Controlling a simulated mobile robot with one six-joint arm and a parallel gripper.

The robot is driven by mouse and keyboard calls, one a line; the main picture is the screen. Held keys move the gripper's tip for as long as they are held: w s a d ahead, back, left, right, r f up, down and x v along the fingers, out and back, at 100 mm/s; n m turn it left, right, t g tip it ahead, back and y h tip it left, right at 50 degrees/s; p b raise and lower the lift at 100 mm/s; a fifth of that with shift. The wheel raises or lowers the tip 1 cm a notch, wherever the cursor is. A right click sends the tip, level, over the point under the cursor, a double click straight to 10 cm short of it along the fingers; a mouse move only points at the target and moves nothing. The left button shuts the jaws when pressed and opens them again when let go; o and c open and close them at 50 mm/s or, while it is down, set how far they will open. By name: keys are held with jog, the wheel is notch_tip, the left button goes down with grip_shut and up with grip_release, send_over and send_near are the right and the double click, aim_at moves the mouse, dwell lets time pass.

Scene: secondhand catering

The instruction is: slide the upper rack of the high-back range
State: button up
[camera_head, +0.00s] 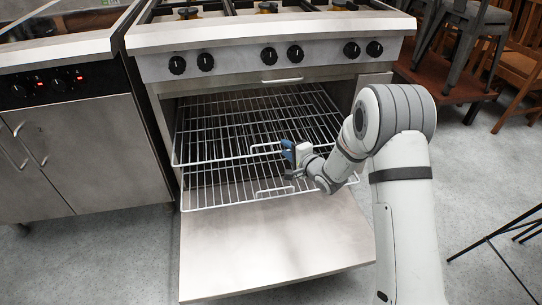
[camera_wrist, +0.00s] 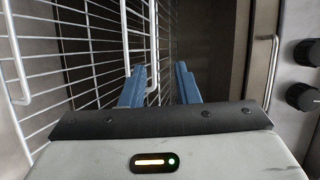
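The high-back range (camera_head: 232,62) stands with its oven open. The upper rack (camera_head: 205,161) is a wire grid whose front rail and raised front loop show at the oven mouth. The lower rack (camera_head: 225,206) lies below it and reaches further out over the open door. My gripper (camera_head: 289,153) is at the right end of the upper rack's front loop. In the wrist view my gripper (camera_wrist: 161,85) has its blue fingers apart, with rack wire (camera_wrist: 155,45) showing in the gap. I cannot tell whether that wire is between the fingers or beyond them.
The lowered oven door (camera_head: 280,245) lies open below the racks. A row of black knobs (camera_head: 268,56) and a bar handle (camera_head: 282,80) are above the opening. A steel cabinet (camera_head: 95,150) stands on the left, and chairs (camera_head: 460,40) at the back right.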

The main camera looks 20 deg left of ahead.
jog(key=shift+y, duration=0.4)
jog(key=b+x, duration=0.1)
jog(key=x, duration=0.1)
jog(key=f+x, duration=0.1)
jog(key=x, duration=0.2)
jog(key=s+b+x, duration=0.1)
jog(key=x, duration=0.2)
jog(key=shift+w+a+f+b, duration=0.15)
jog(key=shift+a+f+b, duration=0.05)
jog(key=shift+a+b, duration=0.2)
grip_shut()
